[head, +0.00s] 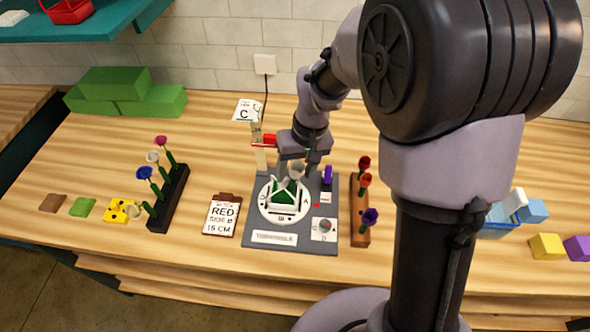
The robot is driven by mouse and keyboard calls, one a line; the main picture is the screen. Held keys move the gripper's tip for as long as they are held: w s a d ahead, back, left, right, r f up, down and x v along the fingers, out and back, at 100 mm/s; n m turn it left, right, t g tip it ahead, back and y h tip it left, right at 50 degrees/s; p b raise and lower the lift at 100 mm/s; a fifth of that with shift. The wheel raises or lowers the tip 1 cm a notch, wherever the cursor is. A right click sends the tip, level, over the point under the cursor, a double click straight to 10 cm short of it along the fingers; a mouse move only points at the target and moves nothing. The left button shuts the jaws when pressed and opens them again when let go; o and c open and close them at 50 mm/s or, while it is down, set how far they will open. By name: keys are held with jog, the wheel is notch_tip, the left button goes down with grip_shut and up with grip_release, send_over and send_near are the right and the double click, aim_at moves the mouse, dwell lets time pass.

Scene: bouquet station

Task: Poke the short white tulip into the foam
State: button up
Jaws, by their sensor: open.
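The green foam (286,198) sits on a round white turntable (270,213) with letters on its rim, on a dark grey base (256,225). My gripper (290,183) is open and low over the foam. A whitish flower head (297,170), perhaps the white tulip, shows right at the gripper. Its stem is hidden, so I cannot tell whether it stands in the foam. Another white flower (152,157) stands in the dark left rack (168,199) between a pink and a blue one. A pale flower head (134,212) shows at the rack's near end.
A clipboard (222,215) reading RED, SIDE B, 15 CM lies left of the base. A wooden rack (359,225) with red and purple flowers stands close on its right. A card marked C (247,112) stands behind.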

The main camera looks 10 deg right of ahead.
aim_at(298, 164)
jog(key=shift+s+d+r+p, duration=0.1)
jog(key=shift+d+r+p, duration=0.15)
jog(key=shift+r+p, duration=1)
jog(key=shift+s+d+r+p, duration=0.1)
jog(key=shift+d+r+p, duration=0.1)
jog(key=shift+r+p, duration=1)
jog(key=o, duration=0.5)
jog(key=shift+r+b, duration=0.3)
jog(key=shift+b, duration=0.15)
jog(key=shift+o, duration=0.2)
jog(key=s+r+m+t+b, duration=0.3)
jog(key=s+m+t+b, duration=0.2)
jog(key=s+b, duration=0.7)
jog(key=s, duration=0.6)
jog(key=shift+d+m, duration=0.4)
